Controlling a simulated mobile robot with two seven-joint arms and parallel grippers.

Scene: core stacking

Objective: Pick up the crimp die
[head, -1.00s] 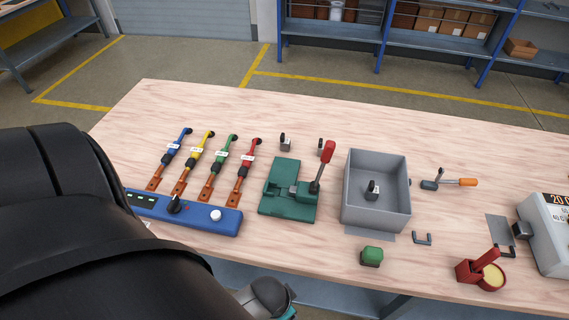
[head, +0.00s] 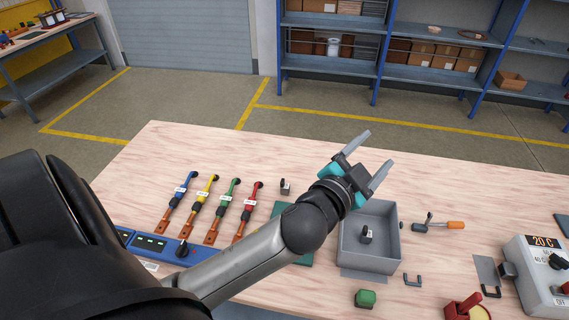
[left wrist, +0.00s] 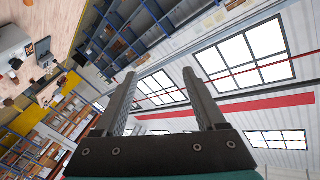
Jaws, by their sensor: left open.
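Small dark grey die-like pieces show in the head view; I cannot tell which is the crimp die. One piece (head: 366,235) stands inside the grey bin (head: 347,262). Another piece (head: 285,187) stands on the table behind the green press (head: 282,209). My left gripper (head: 379,149) is open and empty, raised above the table, with its fingers pointing to the upper right. In the left wrist view its two fingers (left wrist: 161,85) are apart with nothing between them. My right gripper is not in view.
Blue, yellow, green and red cable pieces (head: 220,208) lie at left behind a blue control box (head: 150,243). An orange-handled tool (head: 438,226), green block (head: 365,298), red pot (head: 466,307) and grey heater box (head: 535,272) are at right. The table's back middle (head: 270,150) is clear.

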